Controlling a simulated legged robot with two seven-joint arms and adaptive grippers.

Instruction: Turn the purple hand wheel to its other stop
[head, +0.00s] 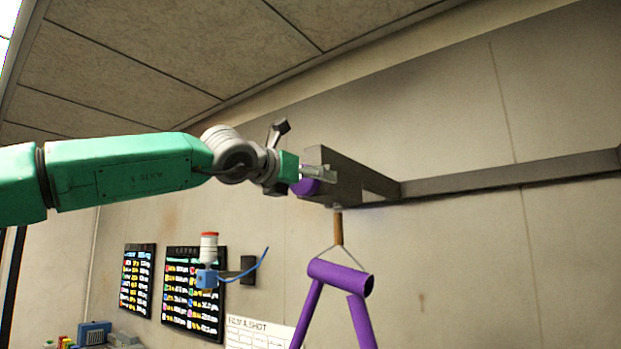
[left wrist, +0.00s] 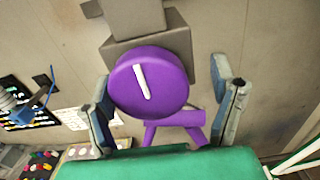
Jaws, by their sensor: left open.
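The purple hand wheel (left wrist: 138,86) is a round disc with a white line on its face, mounted on a grey block. In the left wrist view the white line leans slightly off upright. In the head view only part of the wheel (head: 305,187) shows, mostly behind my left gripper (head: 300,172). My left gripper, seen also in the left wrist view (left wrist: 165,105), is open, with one finger on each side of the wheel. Whether the fingers touch it cannot be told. My right gripper is in neither view.
A grey beam (head: 510,170) runs right from the block. A purple tube frame (head: 341,277) hangs below it on a hook. A blue valve (head: 207,278) with a red top and hose sits on the wall, near black charts (head: 192,300) and a white sheet (head: 258,334).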

